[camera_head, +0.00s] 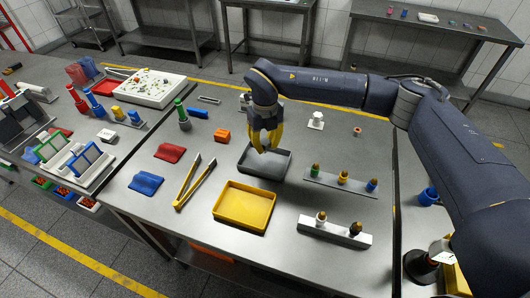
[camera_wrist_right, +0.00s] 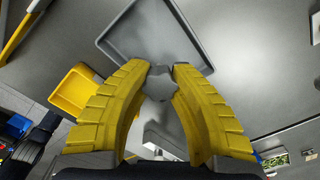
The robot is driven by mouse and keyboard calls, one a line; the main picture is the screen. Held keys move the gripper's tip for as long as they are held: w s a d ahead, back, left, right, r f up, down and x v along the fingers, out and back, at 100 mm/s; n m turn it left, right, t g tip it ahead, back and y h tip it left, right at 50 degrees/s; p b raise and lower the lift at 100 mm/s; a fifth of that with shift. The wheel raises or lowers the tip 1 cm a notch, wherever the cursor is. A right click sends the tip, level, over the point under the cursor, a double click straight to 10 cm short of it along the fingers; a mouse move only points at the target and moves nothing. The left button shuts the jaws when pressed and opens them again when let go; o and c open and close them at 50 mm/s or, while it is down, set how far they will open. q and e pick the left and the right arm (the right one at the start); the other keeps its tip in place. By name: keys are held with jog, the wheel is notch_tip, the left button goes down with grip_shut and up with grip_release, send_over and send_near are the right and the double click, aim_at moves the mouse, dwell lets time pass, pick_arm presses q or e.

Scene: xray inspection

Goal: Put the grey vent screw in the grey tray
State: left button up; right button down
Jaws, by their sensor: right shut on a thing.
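My right gripper (camera_head: 264,148) has its yellow fingers pointing down over the back part of the grey tray (camera_head: 272,171). In the right wrist view the fingertips (camera_wrist_right: 160,72) are closed on a small grey piece, the grey vent screw (camera_wrist_right: 160,86). In that view the screw overlaps the near edge of the grey tray (camera_wrist_right: 150,30); its exact height above the tray is hard to tell. In the head view the fingers hide the screw. The visible tray floor looks empty. My left gripper is not in view.
A yellow tray (camera_head: 245,205) stands in front of the grey tray. Yellow tongs (camera_head: 188,188) and red and blue cloth-like pieces lie to the left. An orange block (camera_head: 222,135) is close on the left. Racks with small fittings (camera_head: 340,184) stand on the right.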

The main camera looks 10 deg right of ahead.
aim_at(265, 152)
jog(key=shift+f, duration=2.1)
jog(key=shift+f, duration=0.35)
jog(key=c, duration=1.3)
grip_release()
jog(key=shift+f, duration=0.1)
jog(key=shift+o, duration=0.2)
notch_tip(265, 152, up, 13)
jog(key=shift+f, duration=0.1)
